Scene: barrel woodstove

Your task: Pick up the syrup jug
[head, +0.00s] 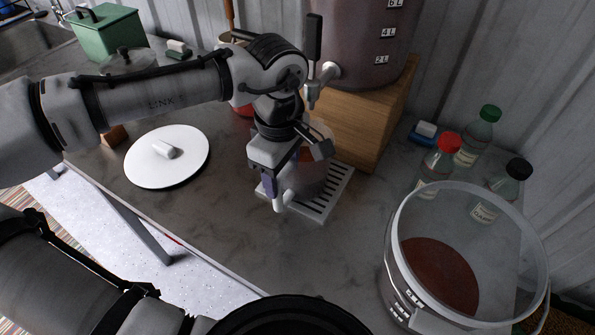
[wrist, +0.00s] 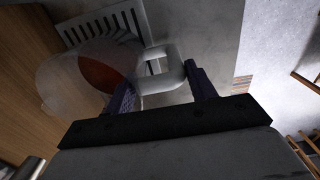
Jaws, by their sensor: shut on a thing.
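The syrup jug is a clear, see-through jug (head: 312,172) with dark red-brown syrup in it and a pale handle. It is upright at the slotted drip tray (head: 326,203), under the spigot of the big pot; I cannot tell whether it touches the tray. My gripper (head: 272,192) comes down over the handle side and partly hides the jug. In the wrist view the jug (wrist: 75,85) lies to the left, and its white handle (wrist: 172,72) is between the two purple fingers of my gripper (wrist: 160,86), which is shut on it.
A wooden block (head: 365,125) bearing a large metal pot (head: 365,35) stands close behind the jug. A clear bucket (head: 535,255) with red-brown liquid is at the right, near several capped bottles. A white round lid (head: 140,172) lies at the left.

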